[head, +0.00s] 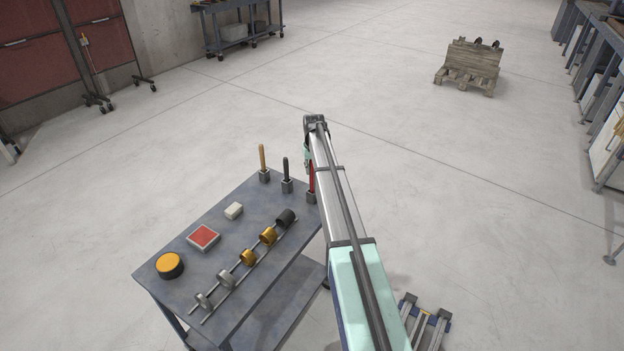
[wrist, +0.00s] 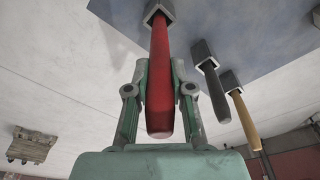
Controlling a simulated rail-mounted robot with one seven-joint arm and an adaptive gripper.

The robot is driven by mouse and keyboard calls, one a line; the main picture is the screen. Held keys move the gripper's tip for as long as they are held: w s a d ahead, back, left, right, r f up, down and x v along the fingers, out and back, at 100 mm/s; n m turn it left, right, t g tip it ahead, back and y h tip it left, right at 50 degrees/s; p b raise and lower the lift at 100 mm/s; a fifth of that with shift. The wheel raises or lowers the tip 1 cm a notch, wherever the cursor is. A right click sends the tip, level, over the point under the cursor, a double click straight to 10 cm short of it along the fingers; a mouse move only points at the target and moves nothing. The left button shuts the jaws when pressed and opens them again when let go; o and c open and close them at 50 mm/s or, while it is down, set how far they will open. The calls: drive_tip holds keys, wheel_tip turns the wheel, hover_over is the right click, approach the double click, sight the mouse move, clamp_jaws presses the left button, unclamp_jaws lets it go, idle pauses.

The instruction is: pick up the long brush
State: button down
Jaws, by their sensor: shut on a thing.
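Three handled tools stand in grey square holders at the table's far corner: one with a tan handle (head: 262,157), one with a black handle (head: 286,168) and one with a red handle (head: 311,179). In the wrist view, my gripper (wrist: 161,72) is shut around the red handle (wrist: 160,110), with a finger on each side. The red handle's lower end sits at its grey holder (wrist: 158,12). The black handle (wrist: 215,92) and tan handle (wrist: 244,118) are beside it, apart from my gripper. Any bristles are hidden, and I cannot tell which tool is the long brush.
The blue-grey table (head: 185,287) also carries a yellow-topped round item (head: 170,265), a red square pad (head: 203,237), a white block (head: 234,211) and a rail with several rings and cylinders (head: 248,257). Open floor surrounds the table. A wooden pallet stand (head: 467,70) is far off.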

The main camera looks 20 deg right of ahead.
drive_tip(key=shift+r, duration=0.15)
wheel_tip(320, 180, up, 20)
drive_tip(key=b, duration=0.5)
drive_tip(key=shift+b, duration=0.3)
drive_tip(key=shift+a, duration=0.1)
idle(2.1)
